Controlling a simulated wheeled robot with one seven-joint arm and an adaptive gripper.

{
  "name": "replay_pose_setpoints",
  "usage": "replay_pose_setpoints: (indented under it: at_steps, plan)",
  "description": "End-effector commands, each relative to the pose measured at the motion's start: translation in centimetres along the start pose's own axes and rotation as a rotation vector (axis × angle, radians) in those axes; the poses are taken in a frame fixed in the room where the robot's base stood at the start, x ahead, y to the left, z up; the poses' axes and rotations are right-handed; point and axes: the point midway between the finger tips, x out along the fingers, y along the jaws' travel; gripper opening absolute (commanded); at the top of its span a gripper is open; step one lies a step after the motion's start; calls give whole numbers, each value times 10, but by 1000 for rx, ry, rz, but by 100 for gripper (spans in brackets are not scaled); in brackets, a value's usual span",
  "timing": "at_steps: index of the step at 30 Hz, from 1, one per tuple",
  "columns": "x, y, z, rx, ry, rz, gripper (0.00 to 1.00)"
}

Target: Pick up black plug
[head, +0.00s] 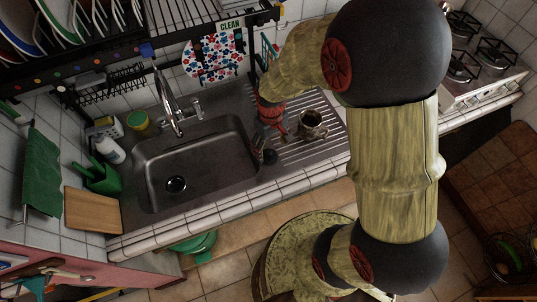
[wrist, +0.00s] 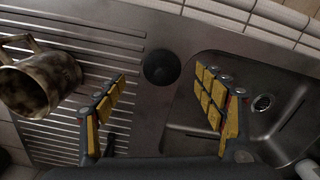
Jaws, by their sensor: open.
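The black plug (wrist: 161,67) is a dark round piece on the steel strip between the ridged drainboard and the sink basin. In the head view a small dark round shape (head: 270,156), seemingly the plug, shows just below my gripper. My gripper (wrist: 160,92) is open and empty, with its yellow-padded fingers spread left and right of the plug in the wrist view. The plug appears just beyond the fingertips, centred between them. I cannot tell the exact height of the fingers above it.
A tarnished metal mug (wrist: 38,82) stands on the drainboard, left of my gripper in the wrist view. The empty sink basin (head: 205,165) with its drain (wrist: 262,103) lies on the other side. A tap (head: 178,115) rises behind the basin. White tiles edge the counter.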

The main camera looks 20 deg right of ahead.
Motion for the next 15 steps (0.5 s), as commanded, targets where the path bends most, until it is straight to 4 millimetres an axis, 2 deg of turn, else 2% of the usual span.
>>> replay_pose_setpoints:
  at_steps: [5, 12, 15]
  plan:
    - [15, -2, -2, 0, -3, -1, 70]
    - [48, -4, -6, 0, -2, -1, 70]
    - [53, -3, -7, 0, 1, 0, 70]
